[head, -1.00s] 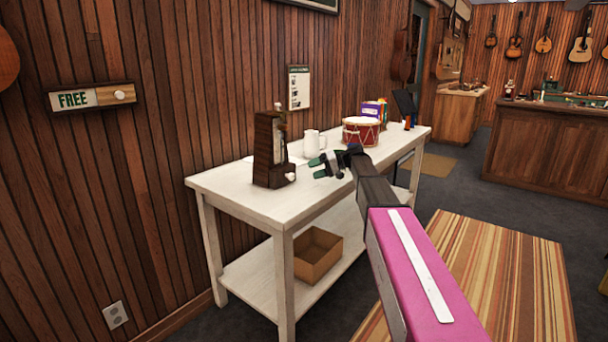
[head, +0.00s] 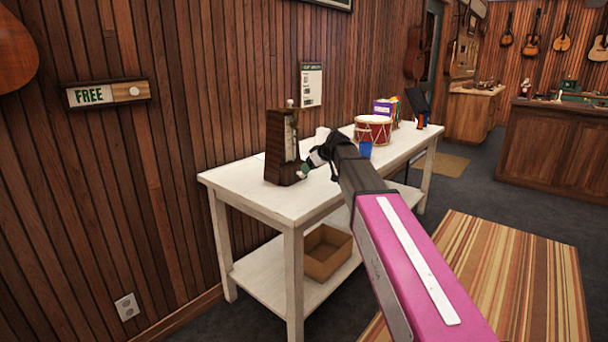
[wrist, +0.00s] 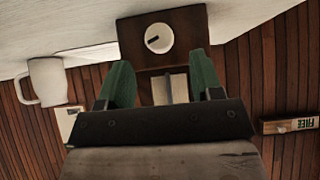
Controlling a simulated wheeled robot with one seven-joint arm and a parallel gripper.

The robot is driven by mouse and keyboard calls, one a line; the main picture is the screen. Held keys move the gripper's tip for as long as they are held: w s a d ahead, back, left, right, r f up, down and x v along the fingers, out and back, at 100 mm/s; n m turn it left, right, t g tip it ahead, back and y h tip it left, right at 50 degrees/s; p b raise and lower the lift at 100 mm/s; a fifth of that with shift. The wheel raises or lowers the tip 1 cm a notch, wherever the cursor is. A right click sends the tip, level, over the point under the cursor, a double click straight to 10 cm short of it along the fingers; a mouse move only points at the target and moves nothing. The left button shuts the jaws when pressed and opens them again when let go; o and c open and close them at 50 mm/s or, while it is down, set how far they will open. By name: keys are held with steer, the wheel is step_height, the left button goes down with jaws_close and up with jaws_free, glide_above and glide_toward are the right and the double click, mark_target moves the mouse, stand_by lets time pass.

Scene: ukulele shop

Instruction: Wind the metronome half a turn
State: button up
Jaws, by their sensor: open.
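The dark wooden metronome (head: 279,150) stands upright on the white table near its left end. In the wrist view the metronome (wrist: 190,28) shows its round white winding knob (wrist: 159,38) with a dark mark on it. My gripper (wrist: 161,62) is open, its two green fingers apart and empty. The knob lies just beyond the fingertips and in line with the gap between them; I cannot tell whether they touch. In the head view my gripper (head: 308,166) is close against the metronome's right side, and the knob is largely hidden there.
The white table (head: 235,178) also holds a white mug (wrist: 48,82), a red drum (head: 373,131) and a blue object (head: 365,148). A cardboard box (head: 328,252) sits on the lower shelf. A FREE sign (head: 104,94) hangs on the wall.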

mark_target(301, 174)
steer(key=shift+x, duration=2.65)
steer(key=c, duration=0.9)
